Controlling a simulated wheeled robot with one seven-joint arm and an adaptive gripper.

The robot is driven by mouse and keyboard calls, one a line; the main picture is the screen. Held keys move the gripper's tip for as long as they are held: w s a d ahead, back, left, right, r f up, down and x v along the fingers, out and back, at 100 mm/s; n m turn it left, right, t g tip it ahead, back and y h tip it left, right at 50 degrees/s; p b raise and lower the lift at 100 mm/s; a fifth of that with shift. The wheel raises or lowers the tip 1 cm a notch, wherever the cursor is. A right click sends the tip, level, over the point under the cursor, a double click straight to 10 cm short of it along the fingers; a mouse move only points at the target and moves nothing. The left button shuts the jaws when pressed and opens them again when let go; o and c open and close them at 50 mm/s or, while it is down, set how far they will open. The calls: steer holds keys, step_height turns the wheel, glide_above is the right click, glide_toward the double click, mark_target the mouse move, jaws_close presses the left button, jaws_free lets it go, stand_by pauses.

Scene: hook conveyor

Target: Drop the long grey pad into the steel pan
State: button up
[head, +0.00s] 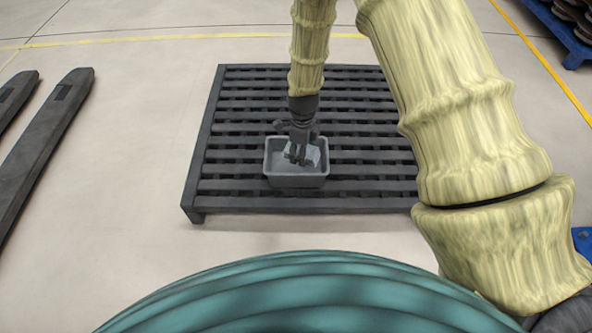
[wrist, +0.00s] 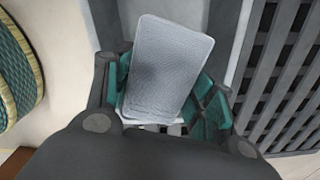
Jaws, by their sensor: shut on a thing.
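The steel pan (head: 296,181) is a grey, open rectangular tub standing on the dark slatted pallet. My gripper (head: 299,156) points down over the pan, with its fingertips appearing within the pan's outline. The long grey pad (wrist: 167,62) is a light grey, textured flat slab. In the wrist view my gripper (wrist: 165,100) is shut on it, with teal-lined fingers on both sides. The pad's far end sticks out past the fingers. In the head view a pale part of the pad (head: 313,155) shows beside the fingers. Its clearance above the pan floor cannot be told.
The dark slatted pallet (head: 232,155) lies on the pale floor around the pan. Dark forks (head: 45,140) lie to the left. A blue pallet (head: 572,40) with things on it is at the top right. Yellow floor lines cross the back.

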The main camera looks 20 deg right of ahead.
steer(key=shift+f+b, duration=0.35)
steer(key=shift+f, duration=0.15)
steer(key=o, duration=1.4)
steer(key=shift+c, duration=0.2)
step_height(320, 180, up, 12)
steer(key=shift+s+d, duration=0.1)
